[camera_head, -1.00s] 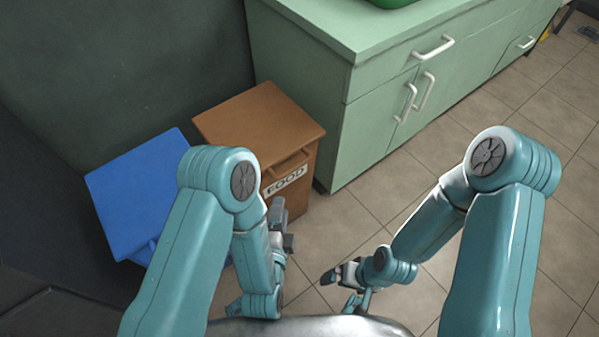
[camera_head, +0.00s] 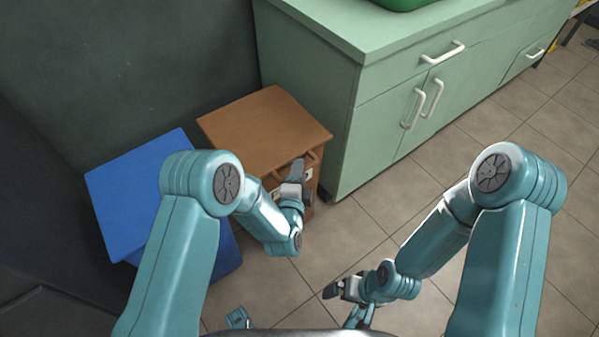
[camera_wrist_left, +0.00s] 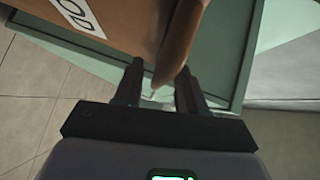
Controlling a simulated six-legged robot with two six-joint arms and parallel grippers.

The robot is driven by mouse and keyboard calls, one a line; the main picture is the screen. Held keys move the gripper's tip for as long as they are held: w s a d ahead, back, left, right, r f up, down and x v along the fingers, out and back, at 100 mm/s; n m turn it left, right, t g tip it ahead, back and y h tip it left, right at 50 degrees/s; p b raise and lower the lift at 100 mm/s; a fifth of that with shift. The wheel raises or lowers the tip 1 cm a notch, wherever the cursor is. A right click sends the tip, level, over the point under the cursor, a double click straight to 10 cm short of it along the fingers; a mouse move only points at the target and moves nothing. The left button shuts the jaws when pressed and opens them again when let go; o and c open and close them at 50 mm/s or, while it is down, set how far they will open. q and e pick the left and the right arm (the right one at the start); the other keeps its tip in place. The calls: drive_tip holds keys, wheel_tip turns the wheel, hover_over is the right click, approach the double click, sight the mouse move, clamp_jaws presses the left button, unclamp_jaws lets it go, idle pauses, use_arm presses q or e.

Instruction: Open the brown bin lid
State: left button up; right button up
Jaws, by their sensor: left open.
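The brown bin (camera_head: 262,122) stands against the green cabinet with its lid down flat. Its lid handle (camera_head: 312,155) is on the front edge. In the left wrist view the brown bin (camera_wrist_left: 130,22) with part of its white label shows at the top, and the brown handle (camera_wrist_left: 178,45) reaches down toward the fingers. My left gripper (camera_head: 297,172) is at the bin's front by the handle; in the left wrist view its two fingers (camera_wrist_left: 160,90) are apart, with the handle's end between them. Whether they touch it I cannot tell. My right gripper (camera_head: 335,290) hangs low over the floor, its jaws unclear.
A blue bin (camera_head: 135,190) stands left of the brown bin, partly behind my left arm. The green cabinet (camera_head: 305,85) with white handles is close on the right of the brown bin. The tiled floor (camera_head: 385,195) in front is clear.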

use_arm(q)
drive_tip(key=shift+w, duration=0.45)
